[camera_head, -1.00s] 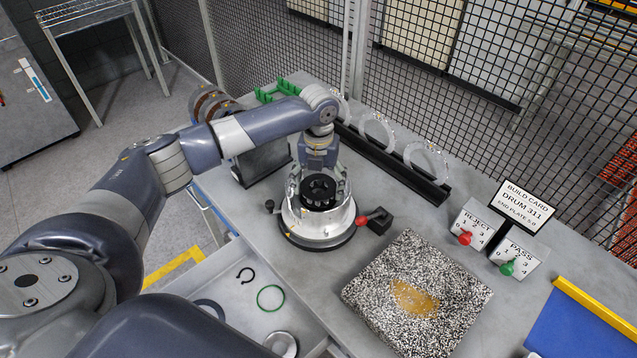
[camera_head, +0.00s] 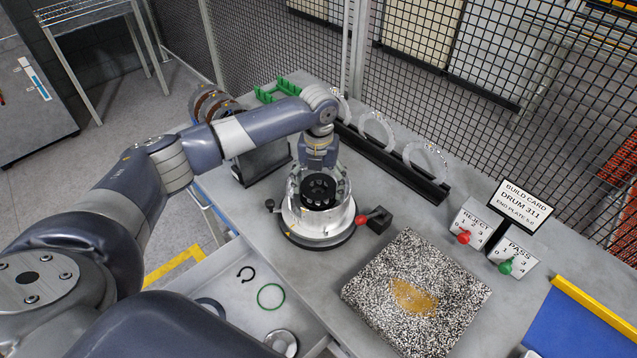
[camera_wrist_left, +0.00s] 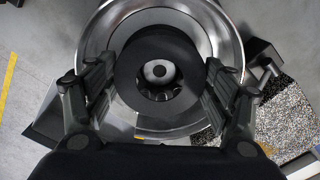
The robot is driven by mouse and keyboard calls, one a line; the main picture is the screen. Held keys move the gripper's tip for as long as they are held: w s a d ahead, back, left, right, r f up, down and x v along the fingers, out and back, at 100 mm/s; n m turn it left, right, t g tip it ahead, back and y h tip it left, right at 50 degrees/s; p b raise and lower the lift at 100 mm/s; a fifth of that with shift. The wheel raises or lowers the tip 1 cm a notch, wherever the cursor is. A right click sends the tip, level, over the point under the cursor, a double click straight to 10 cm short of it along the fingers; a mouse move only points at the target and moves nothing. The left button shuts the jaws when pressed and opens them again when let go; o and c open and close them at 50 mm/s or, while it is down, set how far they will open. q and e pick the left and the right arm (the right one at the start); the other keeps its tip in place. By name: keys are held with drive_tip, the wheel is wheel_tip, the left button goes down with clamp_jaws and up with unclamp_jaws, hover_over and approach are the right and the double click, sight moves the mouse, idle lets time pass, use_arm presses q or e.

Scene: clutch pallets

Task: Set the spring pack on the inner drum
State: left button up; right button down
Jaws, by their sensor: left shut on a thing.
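The spring pack is a black ring (camera_wrist_left: 125,75) with a round opening, held between the fingers of my left gripper (camera_wrist_left: 158,90) in the left wrist view. In the head view the black pack (camera_head: 318,192) sits between the fingers of my left gripper (camera_head: 318,184), which points down and is shut on it. The pack is over the silver drum (camera_head: 318,228) on its dark round base. Through its opening a pale round hub (camera_wrist_left: 160,71) shows. The inner drum is mostly hidden under the pack, so I cannot tell whether they touch. My right gripper is out of view.
A red-knobbed lever (camera_head: 361,220) and a small black block (camera_head: 379,220) stand right of the drum. A speckled slab (camera_head: 375,300) lies in front. Clear rings in a black rack (camera_head: 390,160) stand behind. An open drawer (camera_head: 235,290) holds a green ring and other parts.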

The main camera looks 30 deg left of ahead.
use_arm(q)
drive_tip(key=shift+f+b, duration=0.3)
drive_tip(key=shift+f, duration=0.2)
drive_tip(key=o, duration=0.9)
drive_tip(key=shift+c, duration=0.2)
wheel_tip(320, 180, up, 3)
drive_tip(key=p, duration=0.2)
drive_tip(key=shift+p, duration=0.4)
drive_tip(key=shift+r, duration=4)
drive_tip(key=shift+f, duration=0.1)
